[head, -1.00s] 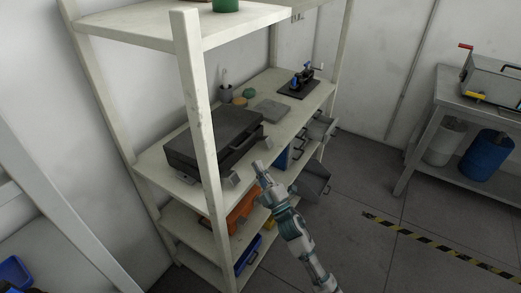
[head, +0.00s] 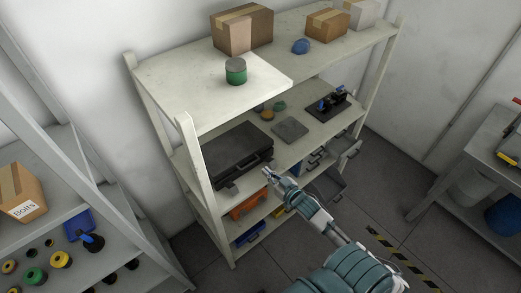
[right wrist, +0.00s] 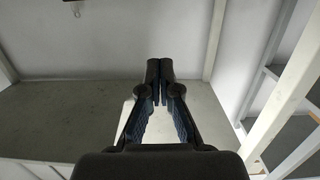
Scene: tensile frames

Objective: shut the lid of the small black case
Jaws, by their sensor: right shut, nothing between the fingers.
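The small black case (head: 236,150) lies on the middle shelf board at its left end. Its lid looks down, lying flat over the base; whether it is fully seated I cannot tell. Small latch pieces show along its front edge. My right gripper (head: 268,174) is shut and empty, at the shelf's front edge by the case's front right corner. Whether it touches the case I cannot tell. In the right wrist view the shut fingertips (right wrist: 160,68) point toward a pale wall, and the case is not seen there. My left gripper is not in view.
A shelf post (head: 197,170) stands in front of the case's left side. The upper board (head: 190,92) overhangs behind it and carries a green tin (head: 236,71) and cartons. A grey plate (head: 290,129) lies right of the case. Open drawers (head: 328,184) jut out below.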

